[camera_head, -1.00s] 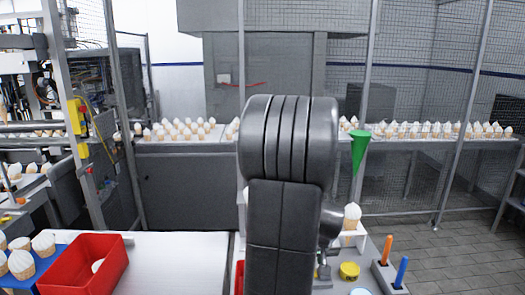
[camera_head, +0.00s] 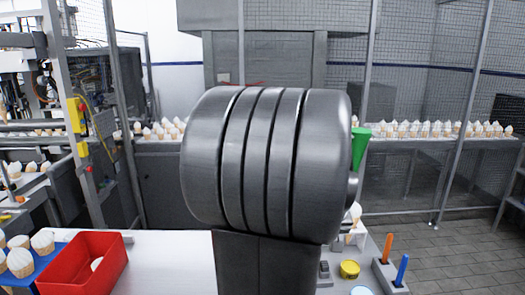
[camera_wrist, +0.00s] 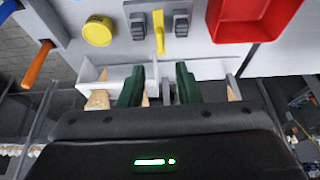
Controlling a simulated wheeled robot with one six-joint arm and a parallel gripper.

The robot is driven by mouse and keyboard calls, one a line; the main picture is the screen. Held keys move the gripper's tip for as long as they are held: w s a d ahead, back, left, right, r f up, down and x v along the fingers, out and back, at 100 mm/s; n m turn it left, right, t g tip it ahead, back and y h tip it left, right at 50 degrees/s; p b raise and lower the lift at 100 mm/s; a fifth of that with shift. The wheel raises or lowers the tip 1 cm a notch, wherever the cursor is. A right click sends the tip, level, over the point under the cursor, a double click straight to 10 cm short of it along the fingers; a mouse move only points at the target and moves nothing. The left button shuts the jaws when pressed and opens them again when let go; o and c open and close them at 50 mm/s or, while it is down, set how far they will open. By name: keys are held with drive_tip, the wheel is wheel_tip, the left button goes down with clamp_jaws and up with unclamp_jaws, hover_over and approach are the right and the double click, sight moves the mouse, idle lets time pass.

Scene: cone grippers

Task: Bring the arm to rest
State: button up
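My arm fills the middle of the head view, close to the camera, as a large grey ribbed joint over a dark link. In the head view one white-topped cone (camera_head: 355,212) shows just right of my arm.
A red bin (camera_head: 75,272) and a blue tray (camera_head: 35,270) of cones stand at the left. At the right are a yellow tub (camera_head: 349,269), an orange stick (camera_head: 388,245) and a blue stick (camera_head: 402,268). A green pointed thing (camera_head: 361,135) is partly hidden.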

drive_tip(key=x, duration=1.1)
drive_tip(key=shift+s+f+p, duration=0.1)
drive_tip(key=shift+p, duration=0.3)
drive_tip(key=shift+r+m+p, duration=0.3)
drive_tip(key=shift+p, duration=0.15)
drive_tip(key=shift+s+a+m+h+p, duration=0.1)
drive_tip(key=shift+m+h+p, duration=0.2)
drive_tip(key=shift+m+p, duration=0.1)
drive_tip(key=shift+f+m, duration=0.1)
drive_tip(key=shift+m, duration=0.2)
drive_tip(key=shift+m+h, duration=0.3)
drive_tip(key=shift+m, duration=0.3)
drive_tip(key=shift+a+f+m+b, duration=0.1)
drive_tip(key=shift+m+b, duration=0.4)
drive_tip(key=shift+b, duration=0.05)
